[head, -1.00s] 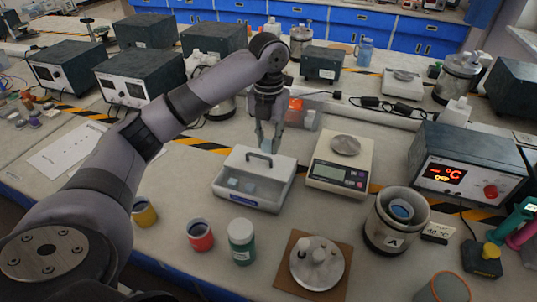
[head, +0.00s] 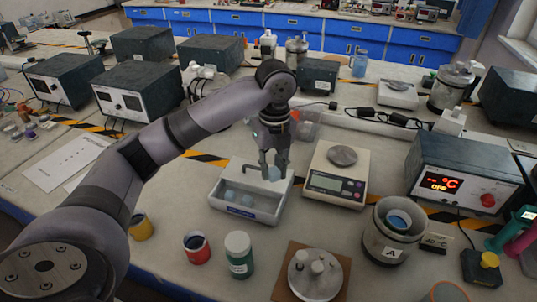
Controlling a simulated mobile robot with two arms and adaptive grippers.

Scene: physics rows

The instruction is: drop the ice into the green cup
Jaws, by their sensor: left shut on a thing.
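My left gripper (head: 273,166) is over the right part of a white tray (head: 246,212), fingers pointing down. It is shut on a small pale, bluish ice cube (head: 275,174), partly covered by the fingers. More pale cubes (head: 231,196) lie in the tray's left part. The green cup (head: 239,258), with a white label, stands upright on the bench in front of the tray, apart from the gripper. Its inside is hard to make out. My right gripper is not in view.
A red cup (head: 197,249) and a yellow cup (head: 141,229) stand left of the green cup. A scale (head: 334,187) is right of the tray. A brown board (head: 290,262) with a round metal piece and a metal vessel (head: 387,240) are further right.

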